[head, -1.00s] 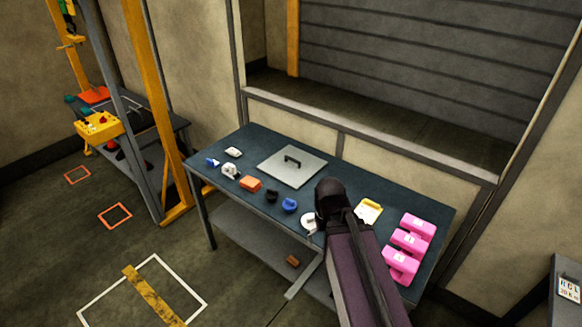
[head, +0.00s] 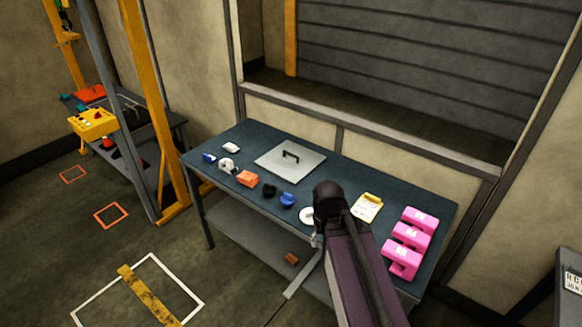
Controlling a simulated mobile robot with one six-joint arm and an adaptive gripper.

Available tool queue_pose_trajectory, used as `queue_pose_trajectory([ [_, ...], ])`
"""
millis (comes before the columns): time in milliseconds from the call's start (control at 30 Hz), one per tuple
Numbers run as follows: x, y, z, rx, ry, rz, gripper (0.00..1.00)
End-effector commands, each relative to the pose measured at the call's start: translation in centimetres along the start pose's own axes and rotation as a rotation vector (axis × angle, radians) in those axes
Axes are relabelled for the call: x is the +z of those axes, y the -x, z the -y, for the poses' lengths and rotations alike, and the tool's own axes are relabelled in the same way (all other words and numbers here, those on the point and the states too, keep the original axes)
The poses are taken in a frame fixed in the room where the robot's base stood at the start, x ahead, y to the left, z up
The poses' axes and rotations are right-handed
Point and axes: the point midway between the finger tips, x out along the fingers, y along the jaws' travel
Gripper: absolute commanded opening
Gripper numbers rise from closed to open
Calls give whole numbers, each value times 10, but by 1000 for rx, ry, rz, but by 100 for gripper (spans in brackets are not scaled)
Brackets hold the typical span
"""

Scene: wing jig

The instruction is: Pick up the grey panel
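The grey panel (head: 284,171) is a flat, light square plate with a dark handle (head: 291,154) standing on its middle. It lies flat on the dark blue table (head: 395,189), toward the back and left of the table's middle. My arm rises from the bottom of the head view, and its dark end is to the right of and nearer than the panel, apart from it in the picture.
Small items line the table's front edge, among them an orange block (head: 247,178) and a blue piece (head: 288,199). A yellow-topped card (head: 367,207) and pink blocks (head: 411,236) lie at right. A yellow post (head: 157,110) stands left of the table.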

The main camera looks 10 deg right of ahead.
Motion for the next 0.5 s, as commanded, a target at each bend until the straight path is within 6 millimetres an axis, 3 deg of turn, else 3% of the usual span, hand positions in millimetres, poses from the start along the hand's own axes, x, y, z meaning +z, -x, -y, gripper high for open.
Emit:
queue_pose_trajectory([
  [33,0,-22,0,0,0,0,60],
  [100,0,-36,0,0,0,0,60],
  [500,0,-102,0,0,1,0,60],
])
